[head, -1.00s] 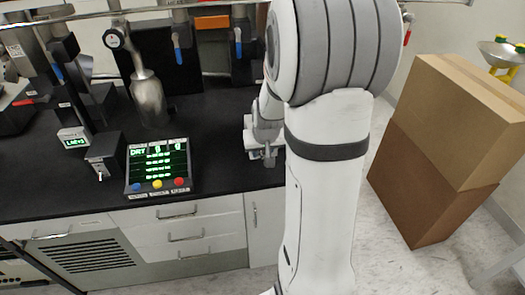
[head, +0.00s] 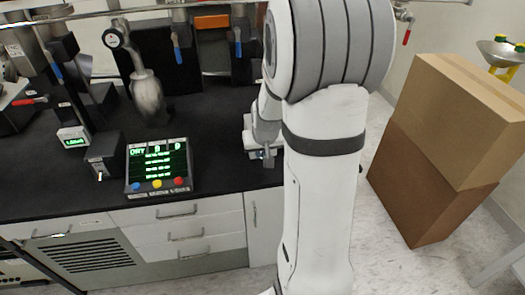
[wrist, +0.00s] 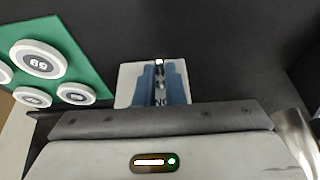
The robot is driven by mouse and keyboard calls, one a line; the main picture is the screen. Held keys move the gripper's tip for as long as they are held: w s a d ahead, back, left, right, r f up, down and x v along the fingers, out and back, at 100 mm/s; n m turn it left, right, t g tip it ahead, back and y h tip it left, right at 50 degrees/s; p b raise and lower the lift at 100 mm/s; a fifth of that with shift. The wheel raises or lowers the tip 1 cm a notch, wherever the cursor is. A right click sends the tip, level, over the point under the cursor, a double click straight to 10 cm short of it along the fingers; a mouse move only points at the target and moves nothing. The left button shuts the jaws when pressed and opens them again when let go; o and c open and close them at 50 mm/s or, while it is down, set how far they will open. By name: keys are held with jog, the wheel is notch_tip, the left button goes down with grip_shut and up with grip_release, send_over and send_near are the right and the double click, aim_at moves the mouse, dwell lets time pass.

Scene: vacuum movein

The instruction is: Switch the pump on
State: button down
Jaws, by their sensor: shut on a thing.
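My gripper (head: 264,153) is low over the right end of the black bench, partly hidden by my arm. In the wrist view its blue-grey fingers (wrist: 160,86) are closed around a small, narrow dark piece with a pale tip (wrist: 159,62), which looks like a switch lever. Behind them is a white plate (wrist: 127,80), with part of a letter label between the fingers. In the head view a pale housing (head: 249,137) shows beside the gripper. I cannot tell the lever's position.
A lit display panel (head: 158,164) with coloured buttons stands left on the bench, beside a small dark box (head: 104,160). A metal cylinder (head: 148,97) stands behind. The wrist view shows a green mat (wrist: 75,30) with round white pieces. Cardboard boxes (head: 450,110) stand right.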

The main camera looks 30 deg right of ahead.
jog(key=shift+r+p, duration=0.15)
jog(key=shift+p, duration=0.2)
jog(key=shift+r+g+p, duration=0.15)
jog(key=shift+g+p, duration=0.15)
jog(key=shift+p, duration=0.15)
jog(key=p, duration=0.1)
jog(key=g+p, duration=0.1)
jog(key=p, duration=0.1)
jog(key=shift+w+r+g+y, duration=0.25)
jog(key=shift+g+y, duration=0.05)
jog(key=g+p, duration=0.3)
jog(key=shift+w+d+y, duration=0.15)
jog(key=shift+w+y, duration=0.1)
jog(key=shift+y, duration=0.15)
